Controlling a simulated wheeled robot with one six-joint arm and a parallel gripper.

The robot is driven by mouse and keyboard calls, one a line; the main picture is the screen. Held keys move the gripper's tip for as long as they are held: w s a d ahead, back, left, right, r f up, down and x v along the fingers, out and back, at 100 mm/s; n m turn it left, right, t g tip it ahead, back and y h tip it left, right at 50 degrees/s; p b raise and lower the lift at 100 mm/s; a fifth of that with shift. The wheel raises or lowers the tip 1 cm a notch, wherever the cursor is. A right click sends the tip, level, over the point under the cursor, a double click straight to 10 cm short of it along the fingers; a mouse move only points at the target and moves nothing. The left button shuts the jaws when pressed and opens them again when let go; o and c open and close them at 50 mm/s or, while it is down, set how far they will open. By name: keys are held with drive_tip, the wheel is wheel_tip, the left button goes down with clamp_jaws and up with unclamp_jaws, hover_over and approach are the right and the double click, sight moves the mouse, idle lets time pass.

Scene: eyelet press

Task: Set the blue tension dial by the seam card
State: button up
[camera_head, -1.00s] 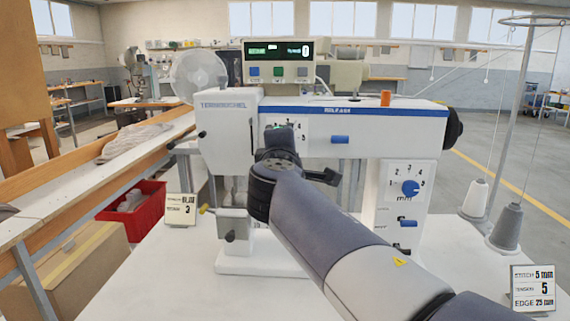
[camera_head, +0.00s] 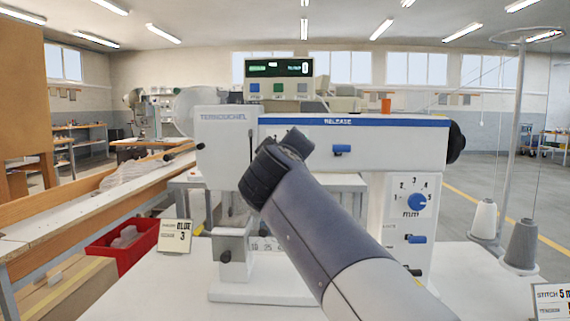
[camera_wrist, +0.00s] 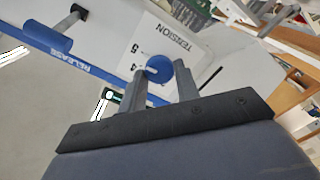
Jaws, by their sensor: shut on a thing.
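In the wrist view, the blue tension dial (camera_wrist: 158,68) sits on a white plate marked TENSION, with 4 and 5 readable beside it. My gripper (camera_wrist: 166,76) has its two grey fingers on either side of the dial and is shut on it. The dial's pointer is too small to read surely. In the head view my wrist hides the dial and fingers. The card at the lower right (camera_head: 552,303) reads STITCH 5; its lower lines are cut off. A second card (camera_head: 174,237) at the left reads BLUE and 3.
Thread cones (camera_head: 522,246) stand right. A red bin (camera_head: 125,245) is at the left.

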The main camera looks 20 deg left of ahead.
drive_tip(key=shift+m, duration=0.5)
drive_tip(key=o, duration=0.9)
drive_tip(key=shift+o, duration=0.2)
drive_tip(key=shift+s, duration=0.1)
drive_tip(key=b+v, duration=0.1)
drive_tip(key=v, duration=0.9)
drive_tip(key=shift+s, duration=0.3)
drive_tip(key=shift+w, duration=0.1)
drive_tip(key=x, duration=1)
drive_tip(key=shift+w+p, duration=0.3)
drive_tip(key=shift+p, duration=0.1)
